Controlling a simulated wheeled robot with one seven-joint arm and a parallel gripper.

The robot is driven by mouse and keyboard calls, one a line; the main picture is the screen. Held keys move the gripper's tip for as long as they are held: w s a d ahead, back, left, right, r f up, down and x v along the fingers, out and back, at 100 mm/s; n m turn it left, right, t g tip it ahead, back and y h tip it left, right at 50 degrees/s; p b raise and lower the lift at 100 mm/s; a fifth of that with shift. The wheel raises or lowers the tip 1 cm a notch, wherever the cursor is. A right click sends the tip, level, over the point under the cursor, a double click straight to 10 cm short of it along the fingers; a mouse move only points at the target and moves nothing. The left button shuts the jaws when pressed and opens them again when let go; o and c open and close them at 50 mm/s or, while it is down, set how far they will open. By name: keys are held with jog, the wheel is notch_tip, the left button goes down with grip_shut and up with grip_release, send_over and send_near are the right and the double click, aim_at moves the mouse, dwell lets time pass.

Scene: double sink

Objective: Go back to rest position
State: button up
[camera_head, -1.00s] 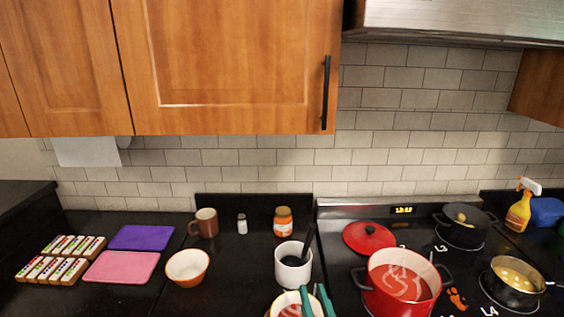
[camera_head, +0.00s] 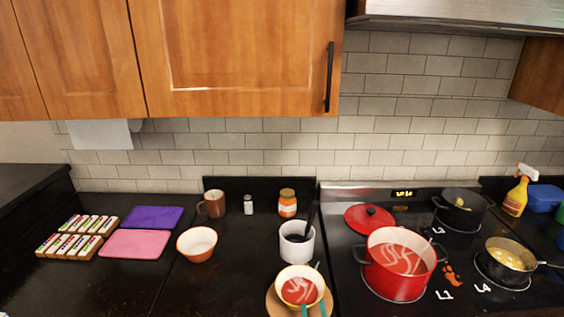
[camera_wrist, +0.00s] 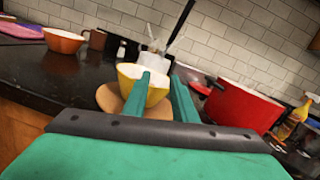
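My gripper (camera_head: 314,311) shows as two teal fingertips at the bottom edge of the head view. In the wrist view its two teal fingers (camera_wrist: 165,98) stand apart with nothing between them. A yellow bowl (camera_head: 301,288) with red soup sits on a round wooden board (camera_head: 272,303), just beyond the fingers. The bowl also shows in the wrist view (camera_wrist: 155,92), partly hidden behind the fingers.
A red pot of soup (camera_head: 396,265) stands on the stove at right, its red lid (camera_head: 369,218) behind it. A white utensil crock (camera_head: 297,247), an orange bowl (camera_head: 197,244), a mug (camera_head: 212,204) and a jar (camera_head: 287,203) stand on the counter. Wall cabinets (camera_head: 235,55) hang above.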

jog(key=s+a+f+n+g+h, duration=0.3)
jog(key=s+f+n, duration=1)
jog(key=s, duration=0.3)
jog(key=s+a+n, duration=0.2)
jog(key=s+n, duration=0.7)
jog(key=s+a+n+g+y, duration=0.1)
jog(key=s+a+n, duration=0.1)
jog(key=s+n, duration=0.7)
jog(key=shift+s+a+n, duration=0.25)
jog(key=shift+s+n, duration=0.05)
jog(key=shift+n, duration=0.5)
jog(key=shift+f, duration=0.1)
